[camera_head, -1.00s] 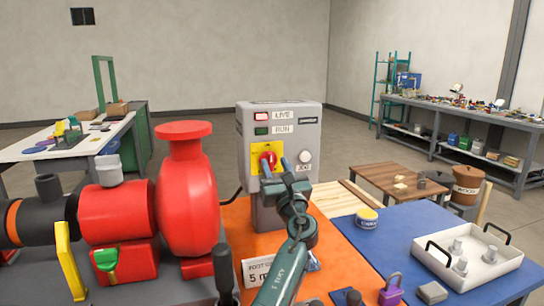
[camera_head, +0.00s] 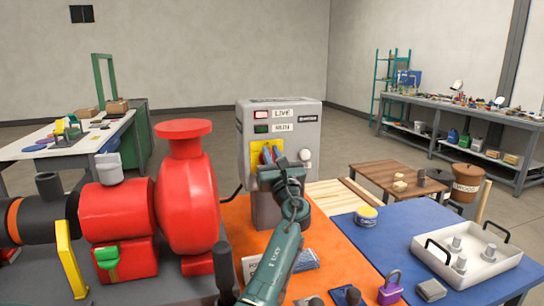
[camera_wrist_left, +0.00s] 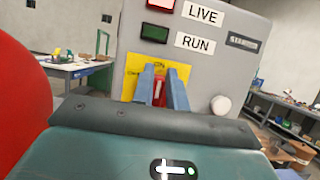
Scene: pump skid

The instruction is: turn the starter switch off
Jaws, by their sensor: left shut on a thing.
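The grey starter box (camera_head: 282,118) stands behind the orange mat, with LIVE and RUN labels on its face. Its red switch handle (camera_wrist_left: 159,92) sits on a yellow plate (camera_wrist_left: 184,74). My left gripper (camera_head: 272,155) is at the switch, its two blue fingers on either side of the red handle and shut on it. In the left wrist view the fingers (camera_wrist_left: 160,90) flank the handle, which looks about upright. My right gripper is not in view.
A red pump (camera_head: 187,195) stands close left of my arm. A white knob (camera_head: 305,155) is right of the switch.

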